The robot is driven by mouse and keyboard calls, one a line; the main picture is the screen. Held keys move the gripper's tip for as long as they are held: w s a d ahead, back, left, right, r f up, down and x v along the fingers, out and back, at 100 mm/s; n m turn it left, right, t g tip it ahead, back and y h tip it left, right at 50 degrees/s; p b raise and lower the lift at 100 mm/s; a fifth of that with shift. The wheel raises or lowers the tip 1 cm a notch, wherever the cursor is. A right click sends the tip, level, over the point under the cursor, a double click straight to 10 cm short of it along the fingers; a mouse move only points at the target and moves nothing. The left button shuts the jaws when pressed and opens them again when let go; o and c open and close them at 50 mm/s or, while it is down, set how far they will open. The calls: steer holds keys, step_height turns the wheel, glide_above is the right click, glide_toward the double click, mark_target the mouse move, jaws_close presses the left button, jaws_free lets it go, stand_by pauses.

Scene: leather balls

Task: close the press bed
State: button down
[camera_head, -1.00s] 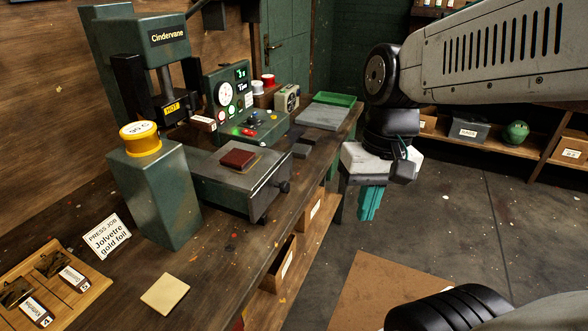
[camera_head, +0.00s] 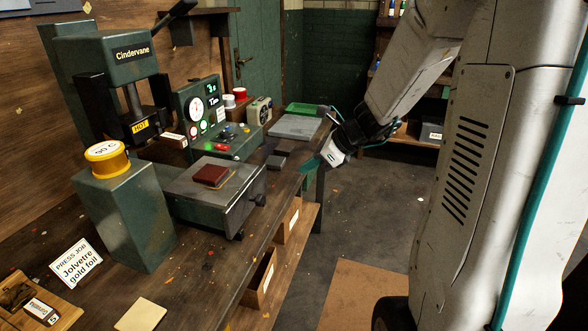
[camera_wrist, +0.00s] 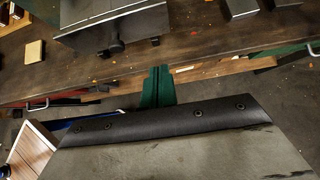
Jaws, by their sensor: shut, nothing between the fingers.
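The green press (camera_head: 135,90) marked "Cindervane" stands at the back left of the bench, with a "HOT" label on its head. Its grey press bed (camera_head: 228,202) sticks out toward the front of the bench, clear of the press head, with a dark knob (camera_head: 259,199) at its front right. A dark red block (camera_head: 211,175) lies on the bed. In the wrist view the bed (camera_wrist: 105,22) is at the top, its knob (camera_wrist: 114,46) facing me. My gripper (camera_head: 308,165) is shut and empty, right of the bed near the bench edge; its teal fingers (camera_wrist: 156,88) show together.
A green post with a yellow "90 C" knob (camera_head: 107,158) stands left of the bed. A control box (camera_head: 215,122) with gauge and lights is behind it. Open drawers (camera_head: 258,278) jut out below the bench edge. A grey slab (camera_head: 295,126) lies farther along.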

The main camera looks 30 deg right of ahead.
steer(key=x, duration=0.3)
steer(key=r+x, duration=0.1)
steer(key=x, duration=0.3)
steer(key=w+a+x, duration=0.1)
steer(key=x, duration=0.2)
steer(key=shift+w+a, duration=0.1)
steer(key=shift+a, duration=0.05)
steer(key=shift+w+a, duration=0.4)
steer(key=shift+w, duration=0.15)
